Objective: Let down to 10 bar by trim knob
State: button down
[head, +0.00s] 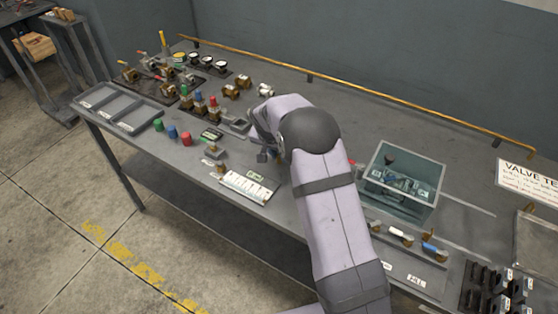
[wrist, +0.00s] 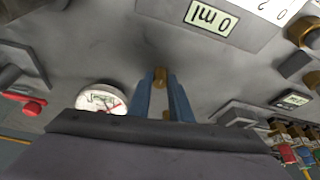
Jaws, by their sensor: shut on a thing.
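In the head view my gripper (head: 265,152) is low over the middle of the bench, and my arm hides the knob and gauge there.
A display reading 0 ml (wrist: 212,18) lies beyond the fingers, upside down. Another small display (wrist: 292,99) is at right. In the head view a glass tank (head: 403,178) stands right of my arm. Coloured caps (head: 186,139) and valves (head: 231,91) stand to the left.

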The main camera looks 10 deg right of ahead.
dwell(0.3)
jog(key=c, duration=1.6)
grip_release()
jog(key=shift+b+v, duration=1)
jog(key=shift+v, duration=2.75)
